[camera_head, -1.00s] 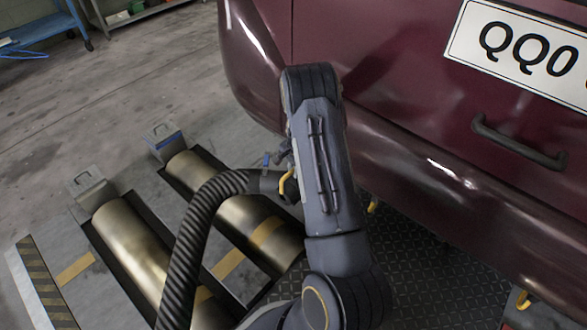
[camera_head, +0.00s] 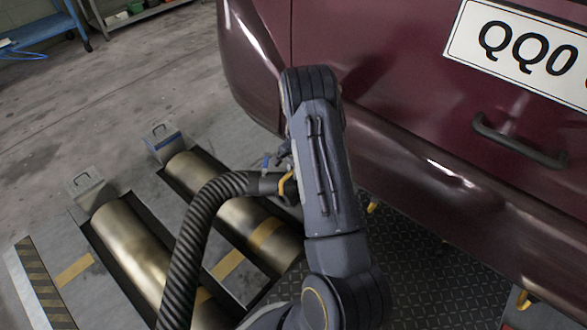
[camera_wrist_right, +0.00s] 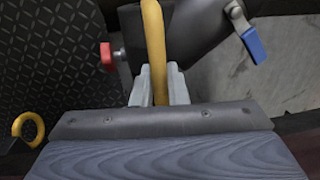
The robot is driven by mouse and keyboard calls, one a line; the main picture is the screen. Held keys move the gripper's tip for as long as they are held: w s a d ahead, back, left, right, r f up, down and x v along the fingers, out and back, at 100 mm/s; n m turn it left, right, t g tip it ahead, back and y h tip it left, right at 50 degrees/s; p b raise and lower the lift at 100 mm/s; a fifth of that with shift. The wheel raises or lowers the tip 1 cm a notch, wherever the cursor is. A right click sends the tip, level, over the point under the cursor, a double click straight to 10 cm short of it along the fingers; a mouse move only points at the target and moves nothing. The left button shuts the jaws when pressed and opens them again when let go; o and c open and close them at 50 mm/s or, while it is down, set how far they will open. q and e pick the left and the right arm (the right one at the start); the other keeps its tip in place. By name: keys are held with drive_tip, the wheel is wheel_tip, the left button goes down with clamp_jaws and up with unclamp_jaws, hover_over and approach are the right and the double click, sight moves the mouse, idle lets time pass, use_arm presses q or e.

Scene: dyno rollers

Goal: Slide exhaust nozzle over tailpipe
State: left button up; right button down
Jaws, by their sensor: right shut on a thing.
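My right gripper (camera_wrist_right: 158,88) is shut on the yellow handle (camera_wrist_right: 154,45) of the exhaust nozzle. The dark nozzle (camera_wrist_right: 195,32) has a blue lever (camera_wrist_right: 252,46) on one side and a red knob (camera_wrist_right: 106,56) on the other. In the head view the nozzle (camera_head: 266,184) sits at the end of a black ribbed hose (camera_head: 190,240), left of my right arm and below the car's rear bumper. My arm hides the gripper's fingers there. The tailpipe cannot be made out in either view. My left gripper is out of view.
The maroon car's bumper (camera_head: 430,190) runs close above and right of my right arm. Metal rollers (camera_head: 130,248) lie in the floor to the left. Open floor lies at the upper left, with a blue cart (camera_head: 40,30) beyond.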

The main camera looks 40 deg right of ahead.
drive_tip(key=shift+r, duration=0.1)
drive_tip(key=c, duration=1.4)
unclamp_jaws()
drive_tip(key=shift+o, duration=0.3)
drive_tip(key=shift+s, duration=0.1)
drive_tip(key=r+p, duration=0.1)
drive_tip(key=r, duration=0.1)
drive_tip(key=r+p, duration=0.1)
drive_tip(key=r, duration=0.1)
drive_tip(key=r+p, duration=0.1)
drive_tip(key=r, duration=0.1)
drive_tip(key=shift+s+r, duration=0.3)
drive_tip(key=shift+r, duration=0.1)
drive_tip(key=shift+s+r, duration=0.1)
drive_tip(key=shift+r, duration=0.4)
drive_tip(key=shift+r, duration=0.1)
